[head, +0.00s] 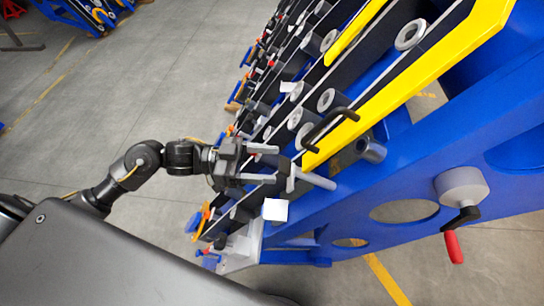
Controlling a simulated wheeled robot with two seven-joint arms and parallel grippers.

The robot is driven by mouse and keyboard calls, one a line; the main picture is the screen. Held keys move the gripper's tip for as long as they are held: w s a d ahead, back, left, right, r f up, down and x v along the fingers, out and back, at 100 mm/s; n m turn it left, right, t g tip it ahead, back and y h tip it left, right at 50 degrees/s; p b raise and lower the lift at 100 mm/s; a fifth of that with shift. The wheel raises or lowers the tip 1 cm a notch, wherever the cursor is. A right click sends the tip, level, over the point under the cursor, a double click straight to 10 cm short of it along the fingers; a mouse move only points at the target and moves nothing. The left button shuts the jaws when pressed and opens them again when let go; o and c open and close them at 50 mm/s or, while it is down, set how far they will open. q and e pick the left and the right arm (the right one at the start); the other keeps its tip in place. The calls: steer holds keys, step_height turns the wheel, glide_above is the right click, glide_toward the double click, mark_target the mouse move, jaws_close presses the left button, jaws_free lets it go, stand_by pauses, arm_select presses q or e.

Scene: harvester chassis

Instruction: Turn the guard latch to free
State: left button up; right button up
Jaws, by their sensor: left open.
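My left gripper (277,165) is open at the middle of the head view, its two grey fingers pointing right toward the blue machine. Just beyond its fingertips is a grey bracket with a rod (318,180) sticking out to the right. I cannot tell whether the fingers touch it. A black bar handle (328,124) sits at the lower end of the yellow guard (425,75), above and right of the gripper. Which part is the guard latch is not clear. A grey round hub with a black crank and red grip (454,247) is on the blue side frame, well apart from the gripper.
The blue side frame (425,185) with round holes fills the right. Rows of dark bars with grey rollers (410,34) run up and away. A white block (275,210) is just below the gripper. Open concrete floor (110,100) lies to the left.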

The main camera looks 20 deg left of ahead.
arm_select(q)
steer(key=shift+w+d+r, duration=0.1)
steer(key=shift+d, duration=0.6)
steer(key=shift+w+d, duration=0.1)
steer(key=shift+d, duration=0.05)
steer(key=shift+c, duration=0.2)
steer(key=c, duration=0.9)
steer(key=shift+m+g, duration=0.3)
steer(key=shift+m, duration=0.2)
steer(key=shift+c, duration=0.2)
steer(key=o, duration=1)
